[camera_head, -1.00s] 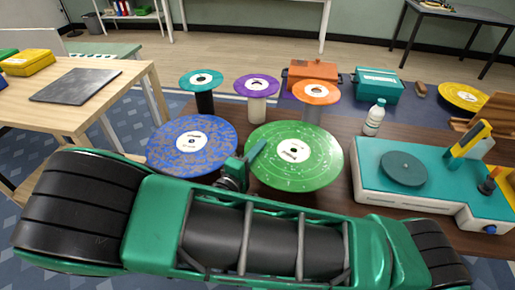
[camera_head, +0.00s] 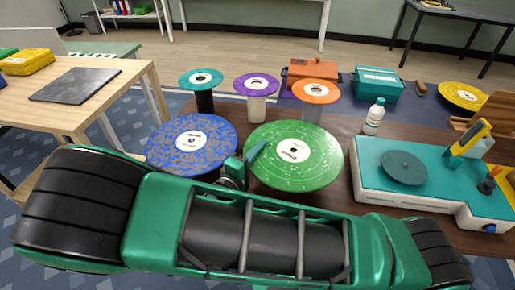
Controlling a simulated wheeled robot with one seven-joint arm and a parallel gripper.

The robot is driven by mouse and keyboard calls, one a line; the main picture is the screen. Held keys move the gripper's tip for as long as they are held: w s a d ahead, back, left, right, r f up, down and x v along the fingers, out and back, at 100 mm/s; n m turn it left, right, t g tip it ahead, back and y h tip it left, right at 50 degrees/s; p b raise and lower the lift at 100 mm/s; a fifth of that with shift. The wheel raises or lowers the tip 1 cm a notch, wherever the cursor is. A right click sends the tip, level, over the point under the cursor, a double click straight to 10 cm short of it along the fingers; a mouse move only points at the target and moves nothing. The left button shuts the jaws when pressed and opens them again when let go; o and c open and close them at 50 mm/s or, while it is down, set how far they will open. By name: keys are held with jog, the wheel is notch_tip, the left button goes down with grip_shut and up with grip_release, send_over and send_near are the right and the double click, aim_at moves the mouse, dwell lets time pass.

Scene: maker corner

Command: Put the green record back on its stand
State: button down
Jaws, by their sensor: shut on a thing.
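The green record (camera_head: 310,172) has a white label and lies flat, in the middle of the view, above the brown table. My gripper (camera_head: 250,158) is at its left edge, shut on the rim; my arm hides part of the fingers. Several stands are in view: one under a teal record (camera_head: 201,79), one under a purple record (camera_head: 256,85) and one under an orange record (camera_head: 316,91). A large blue record (camera_head: 190,143) lies left of the green one. Whatever is under the green record is hidden.
A teal and white record player (camera_head: 432,185) stands at the right, with a white bottle (camera_head: 374,118) behind it. An orange box (camera_head: 308,73), a teal box (camera_head: 378,84) and a yellow record (camera_head: 462,96) are farther back. A light wooden table (camera_head: 128,88) stands left.

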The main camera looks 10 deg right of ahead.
jog(key=shift+f, duration=0.6)
dwell(0.7)
jog(key=c, duration=1.9)
grip_release()
jog(key=shift+o, duration=0.2)
jog(key=v, duration=1)
jog(key=shift+s+a, duration=0.25)
